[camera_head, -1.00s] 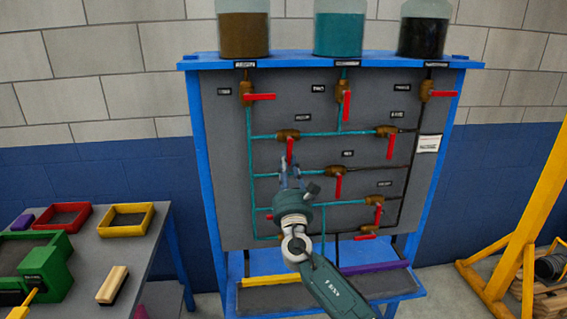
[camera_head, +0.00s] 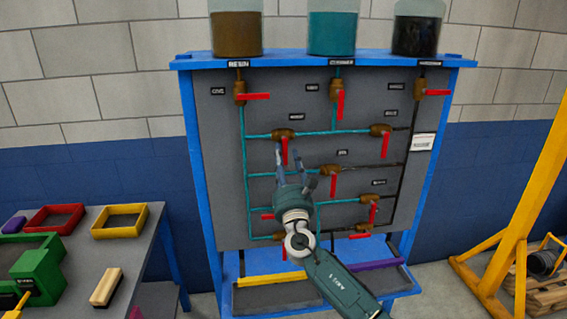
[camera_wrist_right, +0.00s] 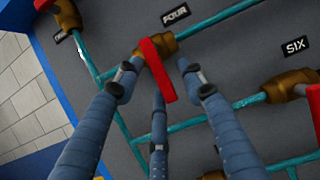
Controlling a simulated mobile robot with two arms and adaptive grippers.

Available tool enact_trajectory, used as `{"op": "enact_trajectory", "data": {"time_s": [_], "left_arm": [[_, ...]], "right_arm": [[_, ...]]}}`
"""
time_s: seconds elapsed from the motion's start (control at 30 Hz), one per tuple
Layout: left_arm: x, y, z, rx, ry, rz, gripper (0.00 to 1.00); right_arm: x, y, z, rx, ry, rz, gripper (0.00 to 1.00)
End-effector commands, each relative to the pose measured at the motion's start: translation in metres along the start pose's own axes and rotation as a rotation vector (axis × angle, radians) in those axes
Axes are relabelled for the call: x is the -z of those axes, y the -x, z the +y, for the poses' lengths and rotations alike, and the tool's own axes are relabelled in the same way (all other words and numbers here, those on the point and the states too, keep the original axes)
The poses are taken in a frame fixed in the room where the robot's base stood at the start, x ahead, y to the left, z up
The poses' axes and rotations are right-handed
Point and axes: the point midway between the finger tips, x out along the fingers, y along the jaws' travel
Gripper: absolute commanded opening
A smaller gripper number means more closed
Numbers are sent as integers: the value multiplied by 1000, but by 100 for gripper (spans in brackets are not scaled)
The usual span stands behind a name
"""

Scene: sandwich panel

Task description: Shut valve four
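Valve four (camera_head: 284,133) sits on the upper horizontal pipe of the grey panel (camera_head: 222,130), left of centre. Its red handle (camera_head: 285,151) points down, across the pipe. The right wrist view shows its FOUR label (camera_wrist_right: 175,14), brass body (camera_wrist_right: 162,43) and red handle (camera_wrist_right: 157,70). My right gripper (camera_head: 287,152) is open at this handle. In the right wrist view, its fingers (camera_wrist_right: 158,82) are spread, with the handle between them. I cannot tell whether any finger touches it. My left gripper is not in view.
Valve six (camera_wrist_right: 288,86) lies right of the fingers, below and right of valve four in the head view (camera_head: 329,169). Other red-handled valves and pipes surround them. Three tanks (camera_head: 333,35) stand on top. A table with trays (camera_head: 120,221) is at left, a yellow frame (camera_head: 527,205) at right.

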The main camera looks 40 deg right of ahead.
Motion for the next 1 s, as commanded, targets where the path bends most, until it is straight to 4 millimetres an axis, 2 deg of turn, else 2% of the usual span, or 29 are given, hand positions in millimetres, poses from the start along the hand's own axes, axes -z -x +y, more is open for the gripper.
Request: {"op": "enact_trajectory", "data": {"time_s": [0.23,0.33,0.8,1.0], "left_arm": [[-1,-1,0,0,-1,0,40],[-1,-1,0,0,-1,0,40],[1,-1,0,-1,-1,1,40],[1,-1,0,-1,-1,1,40]], "right_arm": [[6,4,2,-4,-4,10,40],[7,12,3,-5,-5,12,40],[7,101,2,-4,-2,11,40],[5,119,2,-3,-3,9,40]]}}
